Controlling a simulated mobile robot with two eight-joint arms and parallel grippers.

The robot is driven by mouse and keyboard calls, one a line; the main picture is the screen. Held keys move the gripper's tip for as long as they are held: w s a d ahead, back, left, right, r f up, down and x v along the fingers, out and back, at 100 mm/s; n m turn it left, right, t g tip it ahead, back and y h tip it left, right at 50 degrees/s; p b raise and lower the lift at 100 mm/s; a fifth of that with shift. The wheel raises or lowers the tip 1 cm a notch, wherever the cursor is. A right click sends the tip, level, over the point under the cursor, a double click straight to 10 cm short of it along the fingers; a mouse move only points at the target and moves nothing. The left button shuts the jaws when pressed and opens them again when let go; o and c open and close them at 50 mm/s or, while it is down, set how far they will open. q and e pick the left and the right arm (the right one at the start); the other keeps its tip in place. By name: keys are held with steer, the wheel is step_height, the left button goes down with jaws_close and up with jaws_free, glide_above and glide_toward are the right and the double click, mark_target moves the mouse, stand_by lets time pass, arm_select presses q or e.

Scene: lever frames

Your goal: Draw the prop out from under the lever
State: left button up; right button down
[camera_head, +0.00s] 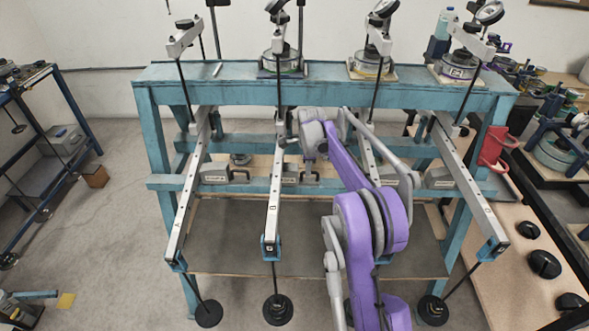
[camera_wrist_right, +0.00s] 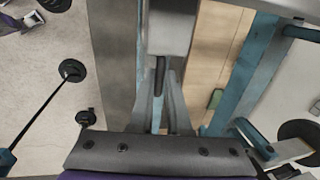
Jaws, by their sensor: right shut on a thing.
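My right gripper (camera_head: 288,143) reaches from the right to lever B (camera_head: 273,205), near the frame's top beam. In the right wrist view, its two fingers (camera_wrist_right: 160,85) are shut on a small dark piece (camera_wrist_right: 160,72). A pale grey block-like part (camera_wrist_right: 172,28) is just beyond the fingertips. I cannot tell whether it belongs to the prop or to the lever. A grey block (camera_head: 291,175) with a dark handle sits on the shelf below lever B. The gripper and my purple right arm hide part of this area. My left gripper is out of view.
Lever A (camera_head: 186,198) is on the left and lever D (camera_head: 468,190) on the right; my arm partly covers another between. Black weights (camera_head: 278,308) hang from the near lever ends. The blue frame (camera_head: 330,88) carries dial gauges. A red bracket (camera_head: 494,149) is at right.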

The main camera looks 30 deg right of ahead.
steer(key=s+d, duration=0.2)
steer(key=d, duration=0.1)
steer(key=s+d, duration=0.1)
steer(key=d, duration=0.1)
steer(key=shift+s+d, duration=0.15)
steer(key=shift+d, duration=0.05)
steer(key=shift+a, duration=0.1)
steer(key=c, duration=0.9)
jaws_free()
steer(key=r, duration=0.3)
steer(key=s+r, duration=0.1)
steer(key=r, duration=0.3)
steer(key=a+r, duration=0.1)
steer(key=r, duration=0.2)
steer(key=shift+s+r, duration=0.3)
steer(key=shift+s, duration=0.1)
